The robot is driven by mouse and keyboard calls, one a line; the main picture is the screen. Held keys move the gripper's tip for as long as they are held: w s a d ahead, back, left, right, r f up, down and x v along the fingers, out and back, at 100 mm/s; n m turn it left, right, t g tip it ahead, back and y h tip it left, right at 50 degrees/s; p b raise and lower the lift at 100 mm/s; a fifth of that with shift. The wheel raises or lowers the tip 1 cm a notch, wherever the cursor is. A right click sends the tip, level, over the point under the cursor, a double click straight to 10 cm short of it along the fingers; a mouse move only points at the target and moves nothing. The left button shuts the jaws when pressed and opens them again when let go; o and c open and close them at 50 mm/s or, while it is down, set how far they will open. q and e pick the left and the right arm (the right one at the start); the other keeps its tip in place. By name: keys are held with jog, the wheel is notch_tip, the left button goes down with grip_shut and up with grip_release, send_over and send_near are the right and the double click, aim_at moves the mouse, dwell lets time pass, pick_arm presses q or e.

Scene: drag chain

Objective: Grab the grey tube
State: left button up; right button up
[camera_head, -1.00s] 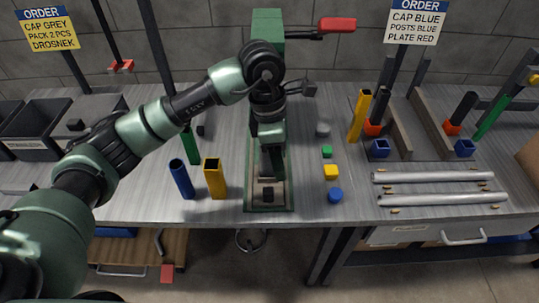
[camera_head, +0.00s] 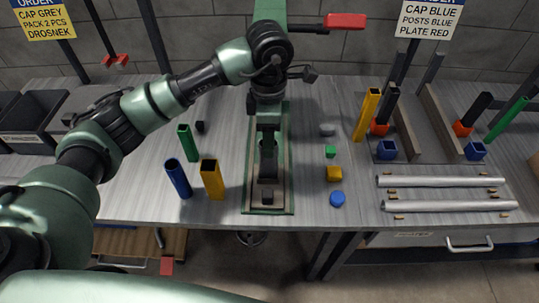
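Two light grey tubes lie side by side on the bench at the right, a far one (camera_head: 440,182) and a near one (camera_head: 450,206). My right gripper is not in view.
Blue (camera_head: 178,178), yellow (camera_head: 212,178) and green (camera_head: 188,142) tubes stand left of the base. Small caps, including a yellow one (camera_head: 334,173) and a blue one (camera_head: 337,199), lie right of it. A red handle (camera_head: 346,21) juts out above. Small brass pieces lie around the grey tubes.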

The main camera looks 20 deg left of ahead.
pick_arm(q)
notch_tip(320, 180, down, 6)
jog(key=p, duration=0.2)
jog(key=shift+a+f, duration=0.15)
jog(key=shift+w, duration=0.1)
grip_shut()
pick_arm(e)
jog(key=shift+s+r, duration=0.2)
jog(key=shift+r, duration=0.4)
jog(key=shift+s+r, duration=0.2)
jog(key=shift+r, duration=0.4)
